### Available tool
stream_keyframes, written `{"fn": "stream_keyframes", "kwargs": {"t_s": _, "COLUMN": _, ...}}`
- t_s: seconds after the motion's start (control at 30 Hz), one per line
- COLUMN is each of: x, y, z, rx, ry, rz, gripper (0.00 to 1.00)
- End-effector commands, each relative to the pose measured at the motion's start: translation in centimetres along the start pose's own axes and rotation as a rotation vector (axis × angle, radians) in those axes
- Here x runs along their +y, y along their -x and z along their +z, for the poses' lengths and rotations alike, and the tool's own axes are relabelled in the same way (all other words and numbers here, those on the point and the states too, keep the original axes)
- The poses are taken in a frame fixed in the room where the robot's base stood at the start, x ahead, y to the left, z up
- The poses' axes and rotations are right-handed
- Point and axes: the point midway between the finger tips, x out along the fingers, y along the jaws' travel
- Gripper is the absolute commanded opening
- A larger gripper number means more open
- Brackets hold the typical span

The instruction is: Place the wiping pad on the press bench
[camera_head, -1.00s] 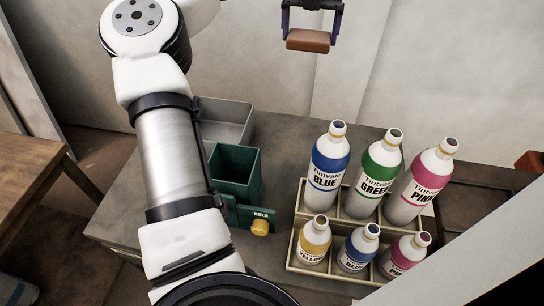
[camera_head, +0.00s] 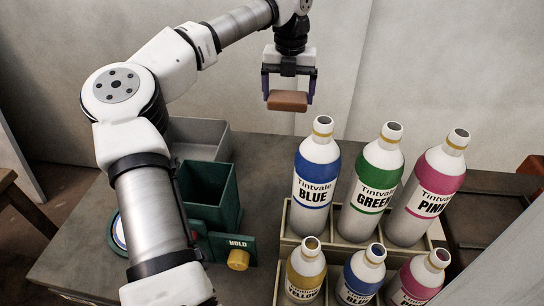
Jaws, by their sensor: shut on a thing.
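My gripper (camera_head: 288,92) is in the upper middle of the head view, pointing down. Its two fingers are shut on the wiping pad (camera_head: 287,101), a small brown-orange block. The pad is held in the air, clear of any surface, above and behind the blue-labelled bottle. A dark grey bench (camera_head: 80,243) lies below; I cannot tell whether it is the press bench.
A bottle rack (camera_head: 286,222) holds large blue (camera_head: 315,185), green (camera_head: 370,190) and pink (camera_head: 428,195) bottles, with smaller ones in front. A green open box (camera_head: 207,198), a yellow knob marked HOLD (camera_head: 238,259) and a grey tray (camera_head: 200,137) stand left. Bench behind the bottles looks clear.

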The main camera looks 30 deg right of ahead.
Motion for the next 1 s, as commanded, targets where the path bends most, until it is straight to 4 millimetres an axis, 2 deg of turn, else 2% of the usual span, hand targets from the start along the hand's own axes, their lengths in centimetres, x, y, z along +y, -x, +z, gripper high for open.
{"fn": "stream_keyframes", "kwargs": {"t_s": 0.03, "x": 0.0, "y": -1.6, "z": -0.1, "rx": 0.005, "ry": -0.002, "rz": -0.001, "gripper": 0.64}}
{"fn": "stream_keyframes", "kwargs": {"t_s": 0.1, "x": 0.0, "y": -3.5, "z": -0.1, "rx": 0.004, "ry": -0.003, "rz": 0.000, "gripper": 0.64}}
{"fn": "stream_keyframes", "kwargs": {"t_s": 0.33, "x": -0.1, "y": -8.9, "z": -0.1, "rx": 0.002, "ry": -0.002, "rz": -0.001, "gripper": 0.64}}
{"fn": "stream_keyframes", "kwargs": {"t_s": 0.67, "x": -0.1, "y": -11.9, "z": -0.1, "rx": 0.001, "ry": -0.001, "rz": -0.001, "gripper": 0.64}}
{"fn": "stream_keyframes", "kwargs": {"t_s": 0.83, "x": -0.1, "y": -14.5, "z": -0.1, "rx": 0.002, "ry": -0.001, "rz": -0.001, "gripper": 0.64}}
{"fn": "stream_keyframes", "kwargs": {"t_s": 1.0, "x": -0.1, "y": -15.1, "z": 0.0, "rx": 0.000, "ry": -0.001, "rz": -0.001, "gripper": 0.64}}
